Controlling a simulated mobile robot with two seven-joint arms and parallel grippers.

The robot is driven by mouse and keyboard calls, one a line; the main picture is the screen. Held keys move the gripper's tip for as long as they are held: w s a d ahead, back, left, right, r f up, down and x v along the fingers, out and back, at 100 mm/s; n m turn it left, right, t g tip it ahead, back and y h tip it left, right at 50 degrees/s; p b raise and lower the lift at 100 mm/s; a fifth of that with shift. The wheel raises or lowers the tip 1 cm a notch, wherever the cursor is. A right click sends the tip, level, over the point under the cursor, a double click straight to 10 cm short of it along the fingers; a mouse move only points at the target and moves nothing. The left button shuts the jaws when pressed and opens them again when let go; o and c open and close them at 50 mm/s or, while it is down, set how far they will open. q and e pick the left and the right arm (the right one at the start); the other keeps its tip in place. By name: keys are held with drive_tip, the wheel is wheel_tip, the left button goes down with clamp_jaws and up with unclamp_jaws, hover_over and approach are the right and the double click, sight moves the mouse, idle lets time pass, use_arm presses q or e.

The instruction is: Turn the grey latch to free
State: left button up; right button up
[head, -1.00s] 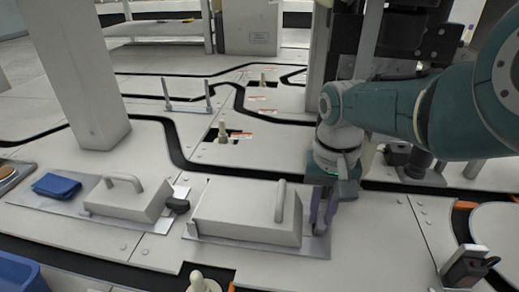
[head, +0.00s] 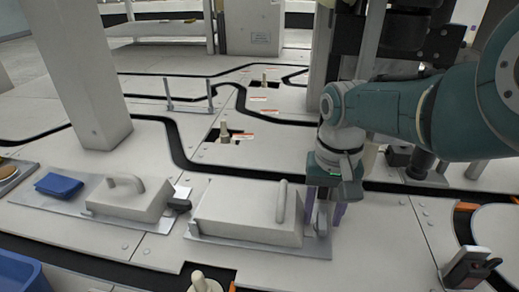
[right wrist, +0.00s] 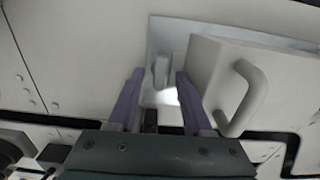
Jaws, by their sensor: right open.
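The grey latch (right wrist: 160,72) is a small upright piece on the metal plate beside a white box (right wrist: 215,75) in the right wrist view. In the head view the latch (head: 322,222) shows at the right end of the box (head: 240,213), partly covered by my gripper. My right gripper (head: 323,212) is over the latch, with its purple fingers apart. In the right wrist view the open fingers (right wrist: 159,76) stand to either side of the latch, and I cannot tell whether they touch it. My left gripper is not in view.
The box has an upright grey handle (head: 281,201) close to my right fingers. A second handled box (head: 128,199) and a blue cloth (head: 59,185) lie to the left. A dark device (head: 468,268) stands at the lower right.

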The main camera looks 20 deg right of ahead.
sight(322, 218)
wheel_tip(322, 218, up, 10)
drive_tip(key=p, duration=0.9)
drive_tip(key=shift+p, duration=0.4)
